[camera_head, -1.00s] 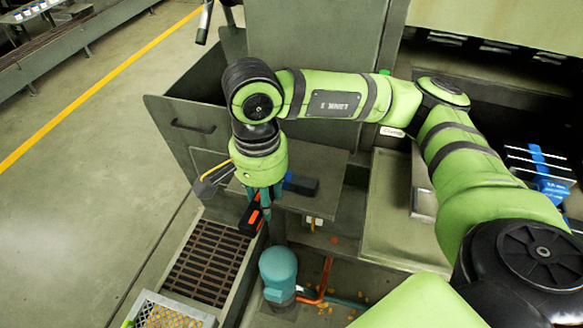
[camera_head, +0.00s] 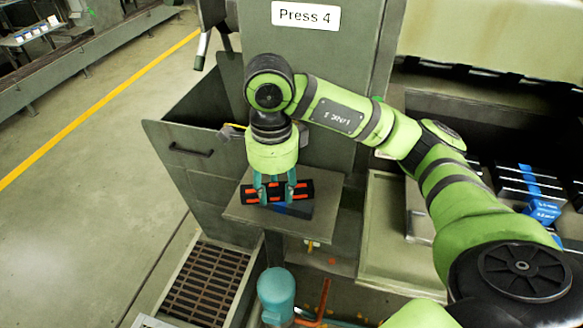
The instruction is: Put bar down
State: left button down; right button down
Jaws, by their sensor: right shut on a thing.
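A black bar (camera_head: 302,191) with orange-red marks lies across the fingers of my right gripper (camera_head: 277,190). The right gripper is shut on it and points down over a grey metal shelf (camera_head: 240,214). The bar is roughly level, running left to right. A dark and blue object (camera_head: 297,208) shows just behind or below the bar, partly hidden by it. I cannot tell whether the bar touches the shelf or that object. My left gripper is not in view.
A grey bin with a handle (camera_head: 190,150) stands left of the shelf. A floor grating (camera_head: 205,285) and a teal motor (camera_head: 277,290) are below it. A tray (camera_head: 385,225) and blue-banded blocks (camera_head: 535,190) are to the right. A panel (camera_head: 306,15) reads "Press 4".

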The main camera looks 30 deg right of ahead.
jog(key=w+d+p, duration=0.1)
jog(key=w+d, duration=0.1)
jog(key=d, duration=0.1)
jog(key=w+d+f+p, duration=0.1)
jog(key=w+d, duration=0.1)
jog(key=w, duration=0.1)
jog(key=w+d+f+p, duration=0.1)
jog(key=w+d, duration=0.1)
jog(key=d, duration=0.1)
jog(key=shift+w+d+f+p, duration=0.2)
jog(key=shift+d+p, duration=0.15)
jog(key=shift+p, duration=0.05)
notch_tip(320, 180, down, 4)
jog(key=shift+a+r+p, duration=0.1)
jog(key=shift+r+p, duration=0.05)
jog(key=shift+p, duration=0.85)
jog(key=shift+w+p, duration=0.1)
jog(key=shift+p, duration=0.25)
jog(key=shift+d+f, duration=0.2)
jog(key=shift+f, duration=0.25)
